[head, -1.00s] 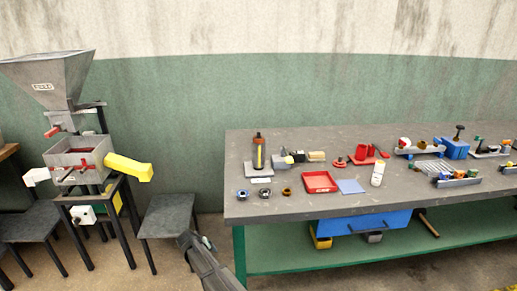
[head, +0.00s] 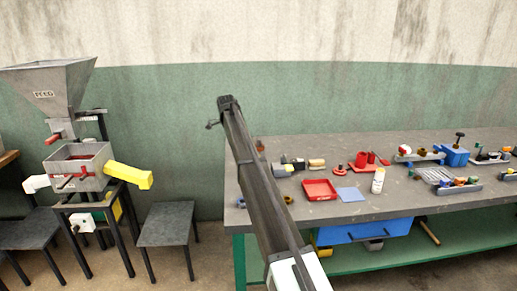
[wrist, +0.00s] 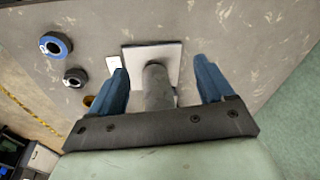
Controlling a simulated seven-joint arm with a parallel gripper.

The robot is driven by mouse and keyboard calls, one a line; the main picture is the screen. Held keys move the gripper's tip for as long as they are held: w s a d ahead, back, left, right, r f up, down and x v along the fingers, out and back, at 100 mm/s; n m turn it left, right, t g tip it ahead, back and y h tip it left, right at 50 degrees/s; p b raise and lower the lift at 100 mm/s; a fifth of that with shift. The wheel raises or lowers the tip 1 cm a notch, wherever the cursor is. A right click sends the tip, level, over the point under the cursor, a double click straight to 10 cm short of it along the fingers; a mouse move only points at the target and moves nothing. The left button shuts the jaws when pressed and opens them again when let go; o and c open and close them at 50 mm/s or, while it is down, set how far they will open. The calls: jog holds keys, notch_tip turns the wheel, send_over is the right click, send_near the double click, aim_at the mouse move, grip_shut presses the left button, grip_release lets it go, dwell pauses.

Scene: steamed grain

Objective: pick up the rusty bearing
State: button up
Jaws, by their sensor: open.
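A small brown ring, likely the rusty bearing (head: 288,200), lies on the workbench beside my arm in the head view. In the wrist view the brownish ring (wrist: 88,101) shows only partly, behind the left finger. My gripper (wrist: 160,78) is open, its two blue fingers apart above the bench. Between the fingers in the picture stands a grey cylinder (wrist: 158,90) on a pale square plate (wrist: 134,58); I cannot tell the height gap. My arm crosses the bench's left end in the head view.
A blue-rimmed ring (wrist: 55,45) and a dark grey ring (wrist: 75,77) lie near the brown one. A red tray (head: 320,190), a blue sheet (head: 350,194) and a white bottle (head: 377,180) stand to the right. The bench front (head: 340,213) is mostly bare.

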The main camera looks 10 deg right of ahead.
aim_at(259, 142)
jog(key=w+d+r+m+g+y, duration=0.1)
jog(key=d+r+m+g, duration=0.1)
jog(key=d+r+m, duration=0.8)
jog(key=f+n, duration=0.1)
jog(key=f, duration=0.2)
jog(key=f+n, duration=0.1)
jog(key=f, duration=0.2)
jog(key=d+f+n, duration=0.1)
jog(key=f, duration=0.2)
jog(key=shift+s+f+n, duration=0.1)
jog(key=shift+s+n, duration=0.05)
jog(key=shift+n, duration=0.15)
jog(key=shift+c, duration=0.4)
jog(key=c, duration=1.2)
jog(key=shift+o, duration=0.2)
notch_tip(259, 142, up, 10)
jog(key=shift+r, duration=0.1)
